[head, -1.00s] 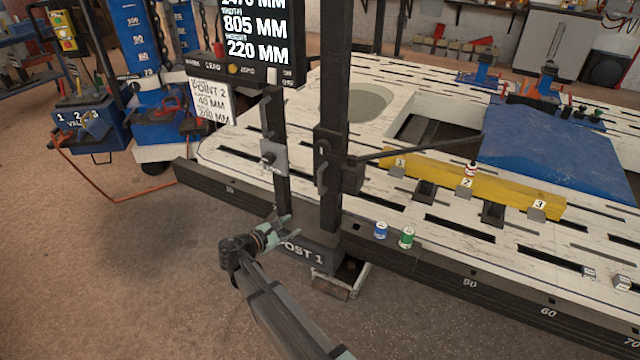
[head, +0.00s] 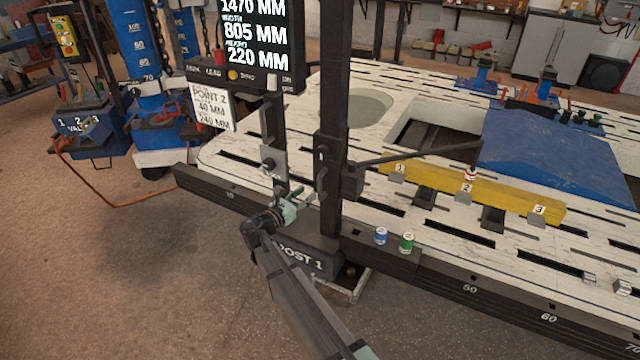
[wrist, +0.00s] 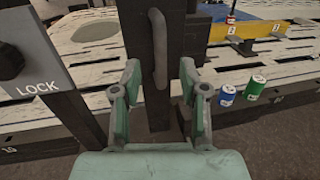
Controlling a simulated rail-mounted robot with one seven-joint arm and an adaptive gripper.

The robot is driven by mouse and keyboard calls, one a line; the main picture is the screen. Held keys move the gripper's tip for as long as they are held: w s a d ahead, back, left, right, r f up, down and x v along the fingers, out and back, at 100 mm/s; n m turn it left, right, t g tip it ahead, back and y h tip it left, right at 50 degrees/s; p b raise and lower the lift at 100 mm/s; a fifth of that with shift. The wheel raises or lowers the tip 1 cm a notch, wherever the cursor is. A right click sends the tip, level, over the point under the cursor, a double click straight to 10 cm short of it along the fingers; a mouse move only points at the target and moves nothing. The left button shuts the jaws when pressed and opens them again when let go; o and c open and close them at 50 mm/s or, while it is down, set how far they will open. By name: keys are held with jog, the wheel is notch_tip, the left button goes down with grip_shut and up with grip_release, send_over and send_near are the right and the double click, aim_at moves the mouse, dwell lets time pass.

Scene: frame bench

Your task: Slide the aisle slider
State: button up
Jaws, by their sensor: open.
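The dark post (head: 331,215) rises from a base labelled POST 1 (head: 300,257) at the bench's near edge. It carries a carriage block (head: 352,182) with a long thin pointer arm over the bench, and a curved vertical handle (head: 321,182), also seen in the wrist view (wrist: 159,45). I take this carriage to be the aisle slider; no label shows it. My gripper (head: 303,199) is open and empty, close to the post and below the handle in the head view. In the wrist view its fingers (wrist: 158,75) stand on either side of the handle's line, not closed on it.
Left of the post is a thinner upright with a grey LOCK plate (wrist: 36,85) and dark knob. A blue can (head: 381,236) and a green can (head: 407,242) stand right of the post on the bench edge. A readout screen (head: 245,35) hangs above.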

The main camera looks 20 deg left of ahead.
aim_at(320, 183)
jog(key=x, duration=0.8)
jog(key=shift+w, duration=0.1)
grip_shut()
